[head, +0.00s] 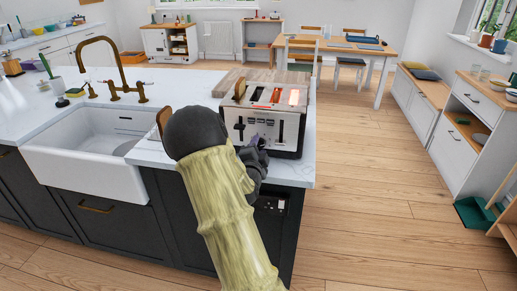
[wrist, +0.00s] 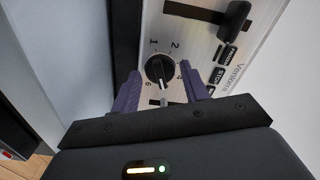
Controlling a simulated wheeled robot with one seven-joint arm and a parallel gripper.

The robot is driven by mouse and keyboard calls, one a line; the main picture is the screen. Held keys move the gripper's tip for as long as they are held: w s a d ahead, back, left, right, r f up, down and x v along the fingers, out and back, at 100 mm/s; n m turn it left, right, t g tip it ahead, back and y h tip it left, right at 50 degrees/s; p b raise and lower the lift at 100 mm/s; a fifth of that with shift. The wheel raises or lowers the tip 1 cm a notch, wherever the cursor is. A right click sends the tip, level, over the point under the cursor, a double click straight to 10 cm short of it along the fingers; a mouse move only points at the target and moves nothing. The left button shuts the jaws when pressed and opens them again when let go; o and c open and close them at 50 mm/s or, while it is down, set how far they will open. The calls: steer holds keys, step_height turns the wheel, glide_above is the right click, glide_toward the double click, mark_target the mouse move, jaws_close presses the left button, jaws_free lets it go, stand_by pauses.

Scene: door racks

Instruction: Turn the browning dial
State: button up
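The toaster (head: 290,137) is silver and black and stands near the right end of the island worktop, with glowing orange-red slots on top. Its browning dial (wrist: 158,70) shows in the wrist view as a round black knob ringed by numbers; 1, 2, 4 and 6 can be read. My gripper (wrist: 160,74) is open, with one purple finger on each side of the dial. A gap shows between the dial and each finger. In the head view my gripper (head: 255,146) is at the toaster's front, and my arm hides the dial and the toaster's lower left.
A black lever (wrist: 234,20) and several small labelled buttons (wrist: 219,75) sit right of the dial on the toaster's front. A wooden board (head: 238,77) lies by the toaster. A white sink (head: 80,165) with a brass tap (head: 112,60) is to the left.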

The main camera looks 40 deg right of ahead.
steer(key=c, duration=0.6)
steer(key=shift+c, duration=0.2)
steer(key=shift+f+n+b, duration=0.1)
steer(key=shift+n+b, duration=0.35)
steer(key=shift+n, duration=0.05)
steer(key=shift+n+b, duration=0.6)
steer(key=shift+n, duration=0.3)
steer(key=n+b, duration=0.1)
steer(key=n, duration=0.3)
steer(key=shift+n+b, duration=0.3)
steer(key=shift+b, duration=0.1)
steer(key=n, duration=1)
steer(key=shift+n, duration=0.3)
